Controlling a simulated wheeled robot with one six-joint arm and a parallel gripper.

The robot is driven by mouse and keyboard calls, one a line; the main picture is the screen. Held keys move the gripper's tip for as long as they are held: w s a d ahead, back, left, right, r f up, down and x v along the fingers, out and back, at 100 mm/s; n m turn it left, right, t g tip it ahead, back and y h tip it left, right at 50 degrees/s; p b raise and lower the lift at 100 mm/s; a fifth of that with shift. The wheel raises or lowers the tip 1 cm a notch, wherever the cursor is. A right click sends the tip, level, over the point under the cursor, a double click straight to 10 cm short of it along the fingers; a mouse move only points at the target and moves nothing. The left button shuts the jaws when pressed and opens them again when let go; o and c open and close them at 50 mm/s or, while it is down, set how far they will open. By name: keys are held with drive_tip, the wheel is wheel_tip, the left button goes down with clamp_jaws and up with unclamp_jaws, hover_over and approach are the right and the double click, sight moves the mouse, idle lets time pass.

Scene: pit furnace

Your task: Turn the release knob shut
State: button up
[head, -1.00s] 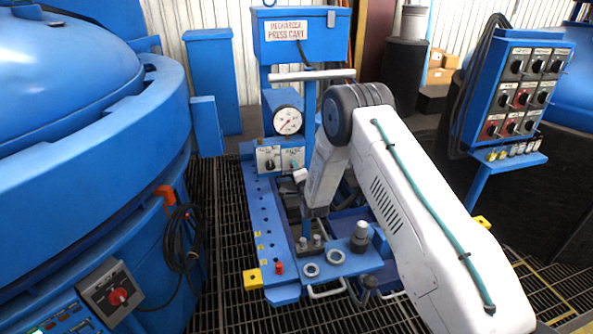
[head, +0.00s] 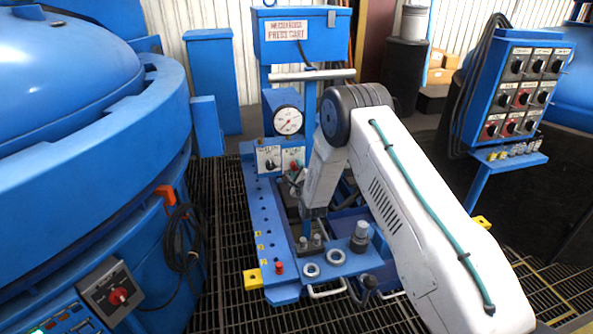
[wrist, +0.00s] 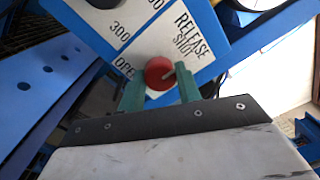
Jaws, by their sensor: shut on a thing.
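The release knob (wrist: 155,68) is a round red knob on a white label plate (wrist: 197,62) in the wrist view. A pale mark on its face slants to the upper right, roughly toward the printed word SHUT. The start of OPEN shows on its left. My gripper (wrist: 159,78) has its two green fingers on either side of the knob, shut on it. In the head view the red knob (head: 294,166) shows on the press cart's panel, with my gripper partly hidden by my wrist.
A dark knob (head: 270,164) sits left of the release knob, and a pressure gauge (head: 288,121) stands above them. The cart handle (head: 312,75) crosses above. Fittings (head: 311,270) lie at the cart's front. A switch box (head: 516,85) stands at right.

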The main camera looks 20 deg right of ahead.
idle(0.5)
drive_tip(key=o, duration=1)
drive_tip(key=s, duration=0.7)
drive_tip(key=shift+s+f, duration=0.2)
drive_tip(key=shift+s, duration=0.2)
